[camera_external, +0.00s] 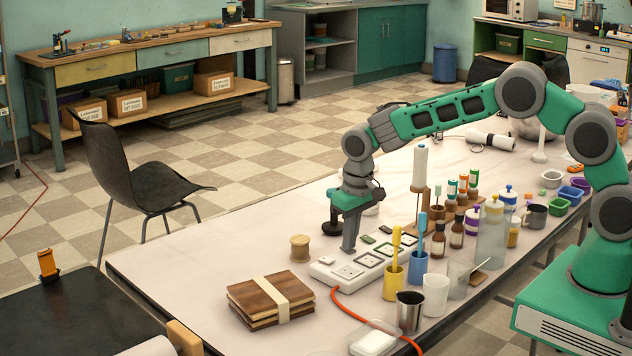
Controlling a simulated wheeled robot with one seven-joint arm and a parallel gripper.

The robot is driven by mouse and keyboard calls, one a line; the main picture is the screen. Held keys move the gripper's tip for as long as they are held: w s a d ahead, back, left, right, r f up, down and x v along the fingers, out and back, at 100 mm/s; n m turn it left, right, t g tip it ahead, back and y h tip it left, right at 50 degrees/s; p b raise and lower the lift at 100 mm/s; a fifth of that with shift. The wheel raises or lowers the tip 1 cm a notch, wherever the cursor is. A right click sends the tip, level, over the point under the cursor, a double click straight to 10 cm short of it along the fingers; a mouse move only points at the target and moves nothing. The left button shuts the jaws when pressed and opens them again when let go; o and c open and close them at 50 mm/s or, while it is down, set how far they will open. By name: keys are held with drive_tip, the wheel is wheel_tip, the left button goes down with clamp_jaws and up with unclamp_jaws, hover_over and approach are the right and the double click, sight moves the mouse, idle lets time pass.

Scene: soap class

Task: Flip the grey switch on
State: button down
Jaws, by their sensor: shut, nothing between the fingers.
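A white power strip (335,280) with several sockets and small switches lies on the long white table. A greenish switch (368,240) shows on its far side, just right of my fingers. A small greyish piece (327,260) sits near the strip's left end. I cannot tell for sure which switch is the grey one, or its position; my fingers hide part of the far row. My gripper (348,249) points down, shut and empty, with its tips at or just above the strip's far edge. I cannot tell if they touch it.
A yellow cup (394,282) and a blue cup (418,268) with brushes stand close at the strip's right. A thread spool (300,248) and a bundle of wooden boards (262,302) lie left. An orange cord (352,318) runs to the front edge.

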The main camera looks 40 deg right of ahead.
wheel_tip(320, 180, up, 14)
drive_tip(key=s+p, duration=0.1)
drive_tip(key=shift+s, duration=0.35)
drive_tip(key=b, duration=0.1)
approach(354, 251)
drive_tip(key=w+f, duration=0.1)
drive_tip(key=f, duration=0.1)
drive_tip(key=w+f, duration=0.1)
drive_tip(key=f, duration=0.1)
drive_tip(key=w+f, duration=0.2)
drive_tip(key=shift+a+f, duration=0.1)
drive_tip(key=shift+f, duration=0.1)
idle(0.4)
